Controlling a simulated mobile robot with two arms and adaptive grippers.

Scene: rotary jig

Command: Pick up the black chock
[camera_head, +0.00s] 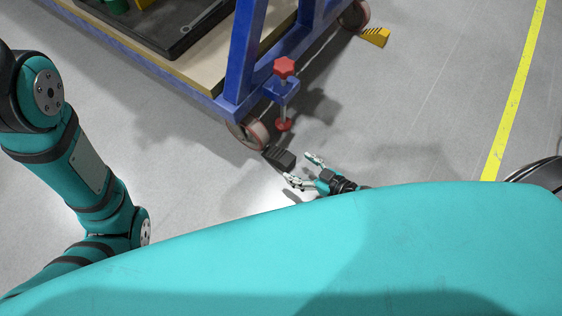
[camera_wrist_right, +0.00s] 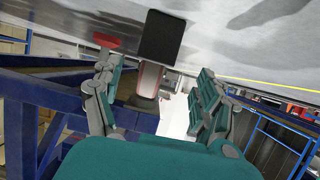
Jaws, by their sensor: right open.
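The black chock (camera_head: 279,157) lies on the floor against the caster wheel (camera_head: 248,134) of the blue cart. In the right wrist view the chock (camera_wrist_right: 161,38) is a dark block beyond the fingertips, roughly between them, beside the wheel (camera_wrist_right: 149,80). My right gripper (camera_head: 304,171) is open and empty, close to the chock with its fingers toward it. In the right wrist view the gripper's two fingers (camera_wrist_right: 155,82) stand wide apart. My left arm comes in from the left; its gripper is not in view.
The blue cart frame (camera_head: 242,60) stands just beyond the chock. A red-knobbed floor clamp (camera_head: 284,68) sits beside the wheel. A yellow chock (camera_head: 375,37) is by the far wheel. Bare grey floor (camera_head: 430,120) lies to the right, with a yellow line (camera_head: 515,85).

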